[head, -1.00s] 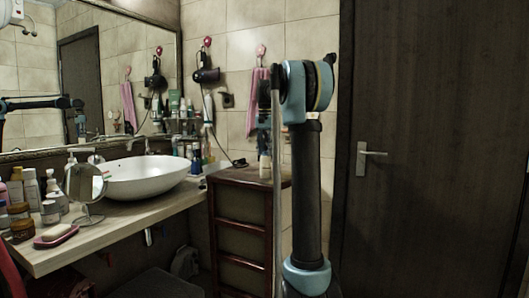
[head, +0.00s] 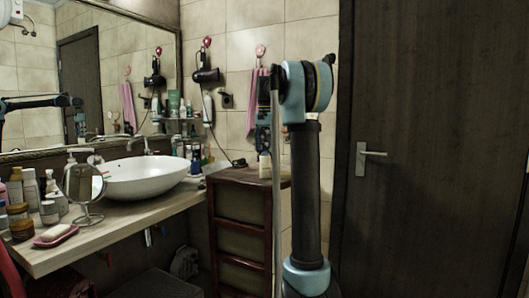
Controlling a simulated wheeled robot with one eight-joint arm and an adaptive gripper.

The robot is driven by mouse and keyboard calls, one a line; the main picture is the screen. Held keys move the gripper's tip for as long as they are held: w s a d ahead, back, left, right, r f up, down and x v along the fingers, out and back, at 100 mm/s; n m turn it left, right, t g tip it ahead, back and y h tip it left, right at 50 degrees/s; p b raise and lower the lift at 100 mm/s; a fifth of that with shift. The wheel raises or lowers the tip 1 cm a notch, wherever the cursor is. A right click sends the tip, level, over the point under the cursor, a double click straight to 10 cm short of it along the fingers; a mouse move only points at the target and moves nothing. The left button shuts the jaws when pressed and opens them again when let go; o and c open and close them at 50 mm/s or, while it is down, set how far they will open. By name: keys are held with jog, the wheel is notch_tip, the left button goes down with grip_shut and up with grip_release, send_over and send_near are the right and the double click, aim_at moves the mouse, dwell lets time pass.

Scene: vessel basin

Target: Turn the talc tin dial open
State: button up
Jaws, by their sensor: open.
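A small pale cream container (head: 264,168), which looks like the talc tin, stands upright on top of the dark wooden cabinet (head: 232,176). My gripper (head: 264,150) points down just above it and hides its top, so I cannot make out the dial. The jaws are open, and I cannot tell whether they touch the container. My upright arm link partly blocks the view to the right of it.
A white basin (head: 147,178) sits on the wooden counter (head: 105,238) at left, with several bottles, a round mirror (head: 84,186) and a soap dish (head: 54,237). A hairdryer (head: 206,75) and pink towel (head: 262,92) hang behind. A dark door (head: 440,220) is at right.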

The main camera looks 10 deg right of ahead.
notch_tip(320, 180, up, 10)
jog(key=shift+r, duration=0.2)
dwell(0.5)
jog(key=s+f+n+t, duration=0.1)
jog(key=s+f+n, duration=0.2)
jog(key=s+f, duration=1.25)
jog(key=s+f+n+t, duration=0.1)
jog(key=s+f+n, duration=0.2)
jog(key=s+f, duration=1.2)
jog(key=s+f+n, duration=0.1)
jog(key=s+f, duration=1.2)
jog(key=s, duration=0.1)
jog(key=shift+a+f+n, duration=0.2)
jog(key=shift+f+n, duration=0.1)
jog(key=shift+f, duration=0.05)
